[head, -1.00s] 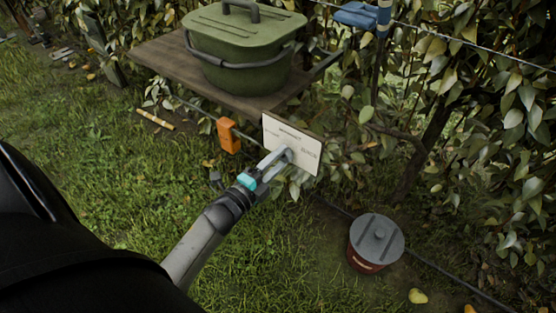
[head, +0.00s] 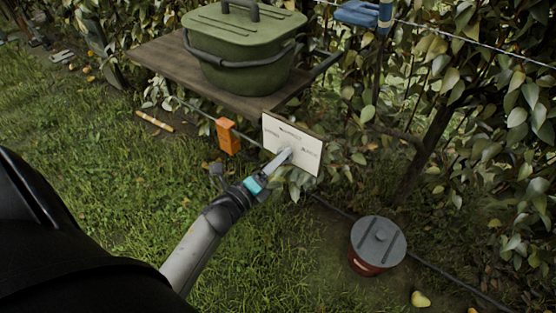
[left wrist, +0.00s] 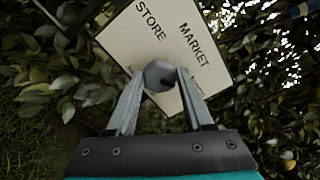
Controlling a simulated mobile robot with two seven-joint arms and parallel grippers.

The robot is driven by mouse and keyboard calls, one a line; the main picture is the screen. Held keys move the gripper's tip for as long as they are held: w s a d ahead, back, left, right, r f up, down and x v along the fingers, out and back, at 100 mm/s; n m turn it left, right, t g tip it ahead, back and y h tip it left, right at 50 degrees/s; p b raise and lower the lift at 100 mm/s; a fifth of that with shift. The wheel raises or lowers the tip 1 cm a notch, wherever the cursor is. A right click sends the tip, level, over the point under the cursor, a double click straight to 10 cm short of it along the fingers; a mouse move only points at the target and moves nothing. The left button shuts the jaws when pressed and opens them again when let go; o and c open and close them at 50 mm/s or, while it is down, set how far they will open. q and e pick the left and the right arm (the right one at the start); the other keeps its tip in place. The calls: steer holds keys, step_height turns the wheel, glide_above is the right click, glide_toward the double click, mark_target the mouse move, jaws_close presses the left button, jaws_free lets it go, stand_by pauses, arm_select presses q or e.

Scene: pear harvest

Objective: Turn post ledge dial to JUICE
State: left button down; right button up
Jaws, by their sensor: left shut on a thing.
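The dial plate (head: 302,138) is a white panel under the front edge of the ledge (head: 205,79). My right gripper is not in view.
A green lidded bin (head: 243,50) stands on the ledge. An orange box (head: 228,136) hangs left of the plate. A red bucket with a grey lid (head: 377,244) stands on the ground at right. Foliage and wires surround the plate; grass lies open at left.

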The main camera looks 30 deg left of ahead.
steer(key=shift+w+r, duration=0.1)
arm_select(q)
steer(key=shift+c, duration=1.5)
jaws_free()
steer(key=s+a+p, duration=0.1)
steer(key=s+p, duration=0.1)
steer(key=s, duration=1.3)
steer(key=shift+p, duration=0.3)
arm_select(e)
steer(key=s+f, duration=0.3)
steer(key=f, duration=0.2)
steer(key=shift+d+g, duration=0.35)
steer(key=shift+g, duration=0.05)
arm_select(q)
steer(key=shift+a, duration=0.1)
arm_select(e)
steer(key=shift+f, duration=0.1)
